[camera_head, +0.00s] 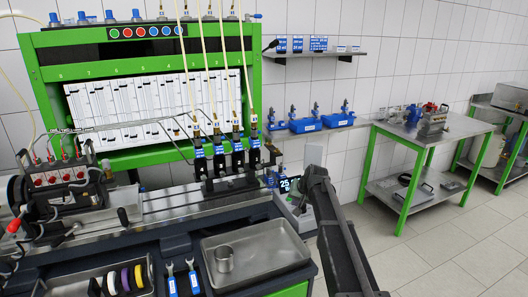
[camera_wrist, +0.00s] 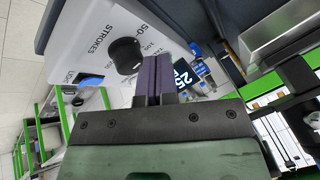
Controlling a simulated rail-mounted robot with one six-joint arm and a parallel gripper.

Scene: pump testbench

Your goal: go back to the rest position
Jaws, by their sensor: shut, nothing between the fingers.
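My gripper (camera_wrist: 157,64) shows in the wrist view with its two purple-grey fingers together and nothing between them. A light control box (camera_wrist: 85,30) printed with "STROKES" and a number scale fills the upper left there. Its black knob (camera_wrist: 125,55) is just left of the fingertips; I cannot tell whether they touch. A dark display (camera_wrist: 182,72) reading 25 is right of the fingers. In the head view, the same display (camera_head: 285,184) sits at the bench's right end, beside my dark arm. My fingertips cannot be made out in the head view.
The pump bench with a steel tray (camera_head: 255,252) and a green test rack (camera_head: 150,85) stand to the left. A wall shelf (camera_head: 315,125) with blue parts is behind. A green-legged table (camera_head: 430,135) stands at right. The tiled floor at right is open.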

